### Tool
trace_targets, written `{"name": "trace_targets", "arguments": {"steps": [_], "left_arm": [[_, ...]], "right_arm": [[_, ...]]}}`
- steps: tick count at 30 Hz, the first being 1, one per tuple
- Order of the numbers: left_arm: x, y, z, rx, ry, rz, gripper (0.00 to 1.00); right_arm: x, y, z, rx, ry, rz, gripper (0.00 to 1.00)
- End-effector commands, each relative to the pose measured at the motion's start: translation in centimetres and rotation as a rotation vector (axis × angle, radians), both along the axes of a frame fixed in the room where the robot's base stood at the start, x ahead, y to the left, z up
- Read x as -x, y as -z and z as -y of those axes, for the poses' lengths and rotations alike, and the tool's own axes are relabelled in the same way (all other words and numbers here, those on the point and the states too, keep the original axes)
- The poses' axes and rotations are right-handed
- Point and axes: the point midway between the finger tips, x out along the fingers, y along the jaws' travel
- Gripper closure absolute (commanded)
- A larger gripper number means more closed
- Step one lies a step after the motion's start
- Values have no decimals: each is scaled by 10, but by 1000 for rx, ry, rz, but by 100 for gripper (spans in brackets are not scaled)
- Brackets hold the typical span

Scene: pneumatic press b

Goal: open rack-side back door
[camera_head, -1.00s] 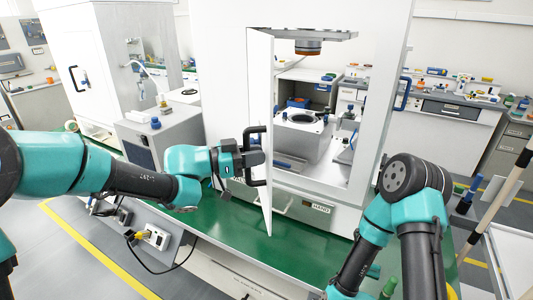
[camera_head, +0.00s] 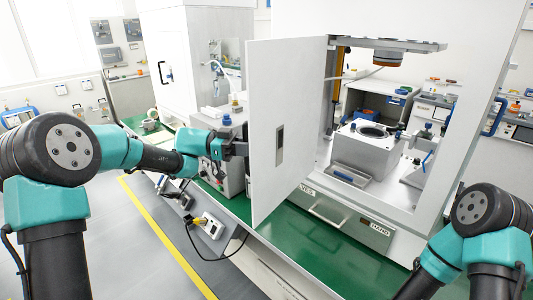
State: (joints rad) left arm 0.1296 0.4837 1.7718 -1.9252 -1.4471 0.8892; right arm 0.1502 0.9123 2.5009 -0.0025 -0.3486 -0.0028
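The white door (camera_head: 290,85) of the large white press cabinet (camera_head: 400,18) stands swung open to the left. Its free edge is toward me, and its inner face shows a small grey recessed plate (camera_head: 280,145). My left gripper (camera_head: 240,149) is at the door's free left edge, on the far side of the panel. Its fingertips and the door's black handle are hidden behind the door, so I cannot see whether it grips the handle. My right arm shows at the lower right, but its gripper is out of view.
A white socket box (camera_head: 209,226) with a black cable is below the door. The green bench top (camera_head: 325,238) in front of the cabinet is mostly clear.

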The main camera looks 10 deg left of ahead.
Motion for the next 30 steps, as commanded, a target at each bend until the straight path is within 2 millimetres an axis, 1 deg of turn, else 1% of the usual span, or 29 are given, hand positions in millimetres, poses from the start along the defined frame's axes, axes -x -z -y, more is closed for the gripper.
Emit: {"name": "trace_targets", "arguments": {"steps": [1, 6, 10, 20, 21, 23, 24, 30], "left_arm": [[-2, 0, -10, 1, 2, -2, 100], [-11, -1, -22, 1, 4, -2, 100], [-13, -1, -26, 2, 3, -2, 100], [-14, -2, -27, 3, 2, 0, 100], [-14, -2, -27, 3, 1, 0, 77], [-14, -2, -27, 3, 1, 1, 71], [-14, -2, -26, 3, 1, 1, 71], [-15, -1, -25, 2, 1, 2, 71]], "right_arm": [[0, 0, 0, 0, 0, 0, 46], [0, 0, 0, 0, 0, 0, 46], [0, 0, 0, 0, 0, 0, 46], [0, 0, 0, 0, 0, 0, 46], [0, 0, 0, 0, 0, 0, 46], [0, 0, 0, 0, 0, 0, 46], [0, 0, 0, 0, 0, 0, 46], [0, 0, 0, 0, 0, 0, 46]]}}
